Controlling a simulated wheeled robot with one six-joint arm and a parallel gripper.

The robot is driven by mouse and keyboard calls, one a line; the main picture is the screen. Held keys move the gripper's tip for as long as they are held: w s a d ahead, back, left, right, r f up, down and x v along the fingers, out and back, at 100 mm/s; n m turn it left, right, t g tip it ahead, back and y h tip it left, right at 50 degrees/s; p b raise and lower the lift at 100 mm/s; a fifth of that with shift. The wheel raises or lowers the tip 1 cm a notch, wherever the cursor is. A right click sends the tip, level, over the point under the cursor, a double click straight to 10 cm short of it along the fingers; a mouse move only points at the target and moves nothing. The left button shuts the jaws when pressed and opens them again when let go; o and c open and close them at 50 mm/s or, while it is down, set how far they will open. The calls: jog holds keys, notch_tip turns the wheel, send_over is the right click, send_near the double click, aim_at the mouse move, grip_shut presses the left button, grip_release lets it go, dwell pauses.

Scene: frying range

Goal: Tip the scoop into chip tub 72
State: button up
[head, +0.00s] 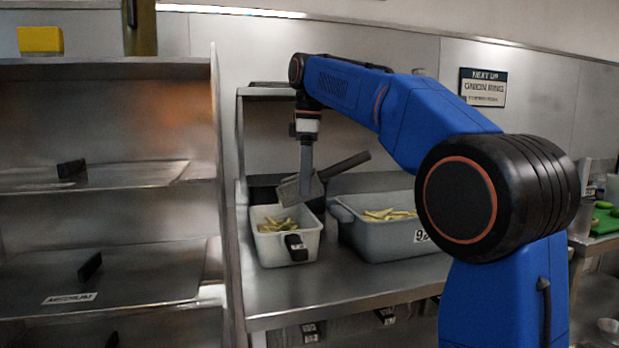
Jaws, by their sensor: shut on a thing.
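My gripper (306,180) hangs from the blue arm, pointing down, shut on the scoop. The scoop (290,192) is grey, with a dark handle slanting up to the right. Its pan is tilted above a small white tub (269,253) on the steel counter. The white tub holds several pale yellow chips (277,225) and has a black tag or handle at its front. No number 72 can be read on it. I cannot tell whether chips are in the scoop. The fingertips are partly merged with the scoop.
A larger grey tub (372,244) with chips and a label starting with 9 stands to the right, partly behind my arm. A dark container (264,190) is behind the white tub. Steel shelves (120,272) fill the left. The counter front (345,289) is bare.

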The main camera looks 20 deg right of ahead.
aim_at(319, 178)
jog(key=shift+s+d+f+t+y, duration=0.25)
jog(key=shift+d+f+y, duration=0.35)
jog(key=shift+y, duration=0.35)
jog(key=shift+s+d+f+t+y, duration=0.15)
jog(key=shift+d+f+t+y, duration=0.35)
jog(key=shift+y, duration=0.45)
jog(key=shift+a+r, duration=0.1)
jog(key=shift+r, duration=1.25)
